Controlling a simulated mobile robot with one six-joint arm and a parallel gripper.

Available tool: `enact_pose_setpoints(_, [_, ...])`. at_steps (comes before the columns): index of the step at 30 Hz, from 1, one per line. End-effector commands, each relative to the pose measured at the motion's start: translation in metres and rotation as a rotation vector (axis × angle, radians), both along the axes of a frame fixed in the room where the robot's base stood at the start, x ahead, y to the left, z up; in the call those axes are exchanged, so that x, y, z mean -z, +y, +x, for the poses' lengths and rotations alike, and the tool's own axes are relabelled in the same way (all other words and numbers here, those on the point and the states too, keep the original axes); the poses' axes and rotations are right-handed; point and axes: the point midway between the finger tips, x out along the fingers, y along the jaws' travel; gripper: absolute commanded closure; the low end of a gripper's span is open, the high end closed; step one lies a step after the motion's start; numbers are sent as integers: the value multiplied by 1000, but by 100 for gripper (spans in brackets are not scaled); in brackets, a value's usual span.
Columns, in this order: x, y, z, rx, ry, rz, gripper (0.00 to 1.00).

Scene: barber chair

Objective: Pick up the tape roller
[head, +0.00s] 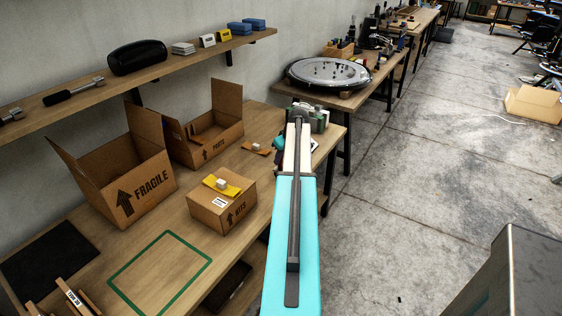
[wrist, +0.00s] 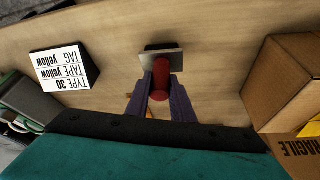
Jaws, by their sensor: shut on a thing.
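In the wrist view, the tape roller (wrist: 161,76) shows as a red rounded handle with a flat grey metal part and a dark piece at its far end. The purple fingers of my gripper (wrist: 161,95) are shut on the red handle, one finger on each side. The wooden bench lies behind the tool; I cannot tell whether the tool touches it.
A sign (wrist: 65,68) reading "TYPE 30 TAPE yellow TAG yellow" stands left of the gripper in the wrist view. A cardboard box (wrist: 285,80) stands to the right. In the head view, the KITS box (head: 222,207) and FRAGILE box (head: 127,180) stand left of my arm.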

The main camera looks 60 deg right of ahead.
Motion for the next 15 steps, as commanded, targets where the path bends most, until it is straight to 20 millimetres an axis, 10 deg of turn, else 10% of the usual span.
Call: enact_pose_setpoints(15, [-31, 9, -17, 3, -1, -1, 100])
